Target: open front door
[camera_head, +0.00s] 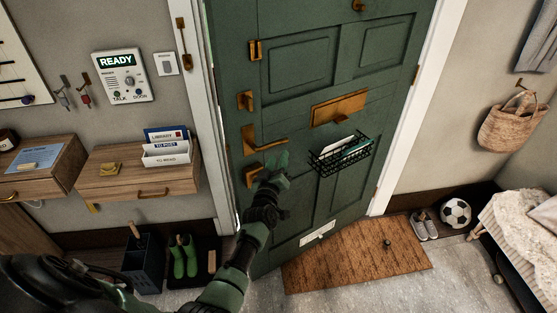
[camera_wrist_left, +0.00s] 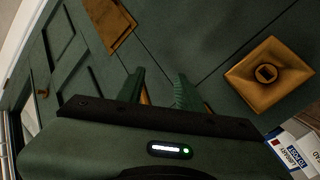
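The dark green front door (camera_head: 291,108) stands a little ajar, its lower left corner out past the frame and a thin bright gap along its left edge. Its brass lever handle (camera_head: 268,142) sits near that edge, above a square brass lock plate (camera_head: 250,176). My left gripper (camera_head: 276,163) is close to the door, just below the lever. In the left wrist view its two green fingers (camera_wrist_left: 160,92) are apart with nothing seen between them; the lock plate (camera_wrist_left: 283,88) is to their right. The lever is not seen there. My right gripper is in neither view.
A brass mail slot (camera_head: 339,109) and a wire basket (camera_head: 329,164) with papers are on the door. A doormat (camera_head: 400,260) lies on the floor beside it. A wooden shelf (camera_head: 120,188), green boots (camera_head: 191,262) and a black stand (camera_head: 137,262) are at left; shoes and a ball (camera_head: 456,213) at right.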

